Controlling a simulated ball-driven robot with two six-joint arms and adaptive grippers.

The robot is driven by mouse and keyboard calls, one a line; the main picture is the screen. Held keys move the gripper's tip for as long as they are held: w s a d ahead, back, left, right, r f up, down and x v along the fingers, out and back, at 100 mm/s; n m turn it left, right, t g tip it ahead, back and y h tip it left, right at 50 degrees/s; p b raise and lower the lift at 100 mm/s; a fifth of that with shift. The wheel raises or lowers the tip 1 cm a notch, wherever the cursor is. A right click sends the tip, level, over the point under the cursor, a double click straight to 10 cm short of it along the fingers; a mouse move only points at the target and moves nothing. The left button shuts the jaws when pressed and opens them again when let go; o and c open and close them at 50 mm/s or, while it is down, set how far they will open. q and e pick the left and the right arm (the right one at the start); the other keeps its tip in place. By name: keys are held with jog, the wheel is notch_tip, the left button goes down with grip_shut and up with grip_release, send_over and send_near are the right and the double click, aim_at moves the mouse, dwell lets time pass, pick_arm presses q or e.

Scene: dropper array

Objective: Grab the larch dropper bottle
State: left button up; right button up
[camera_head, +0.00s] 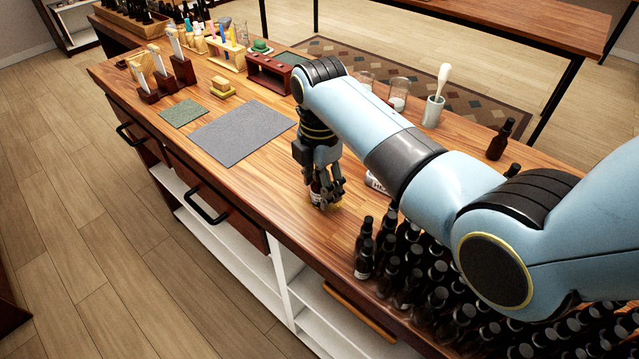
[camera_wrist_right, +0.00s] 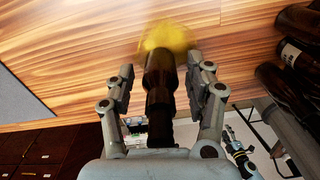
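A dark dropper bottle (camera_wrist_right: 159,85) stands between the fingers of my right gripper (camera_wrist_right: 160,80) in the right wrist view. The fingers are spread on both sides of it, with a narrow gap on each side. In the head view my right gripper (camera_head: 326,190) points down over the bottle at the table's front, and its fingers mostly hide it. A blurred yellow patch (camera_wrist_right: 168,36) shows at the bottle's far end. I cannot read its label. A small blue and dark part, probably my left arm, shows low in the right wrist view; its gripper's state is unclear.
Several dark dropper bottles (camera_head: 388,270) are packed close together to the right, under my right arm. A lone dark bottle (camera_head: 499,139) stands at the back right. A mortar with pestle (camera_head: 434,108) and glass beakers are behind the arm. A grey mat (camera_head: 240,133) lies left.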

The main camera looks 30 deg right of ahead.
grip_shut()
jog(key=shift+r, duration=0.15)
